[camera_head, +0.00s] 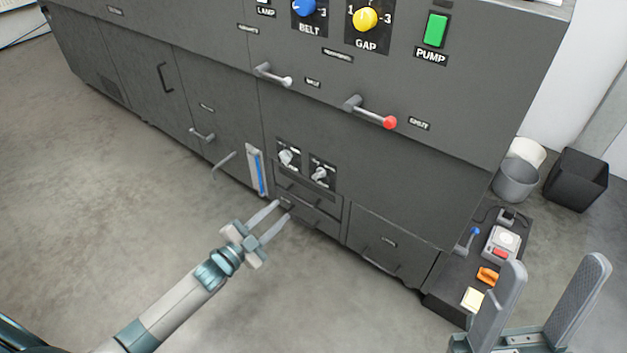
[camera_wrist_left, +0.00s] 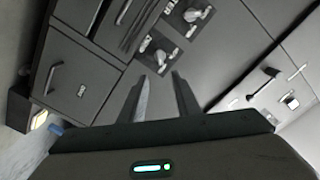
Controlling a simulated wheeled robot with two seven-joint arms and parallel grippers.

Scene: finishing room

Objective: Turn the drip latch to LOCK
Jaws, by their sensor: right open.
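Two small grey turn latches sit on dark labelled plates low on the cabinet front: a left one (camera_head: 288,157) and a right one (camera_head: 320,174). Their lettering is too small to read, so I cannot tell which is the drip latch or its setting. In the left wrist view they are an upper latch (camera_wrist_left: 194,15) and a lower latch (camera_wrist_left: 158,57). My left gripper (camera_head: 284,210) is open and empty, below and in front of the latches, apart from them. Its fingers (camera_wrist_left: 160,77) point toward the panel. My right gripper (camera_head: 556,265) is open and empty at lower right.
The dark cabinet (camera_head: 400,180) carries a grey lever (camera_head: 272,74), a red-tipped lever (camera_head: 370,113) and protruding handles. A blue-striped gauge (camera_head: 257,172) is left of the latches, drawers (camera_head: 308,208) below. A low bench (camera_head: 448,293) with small items stands right. Floor at left is clear.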

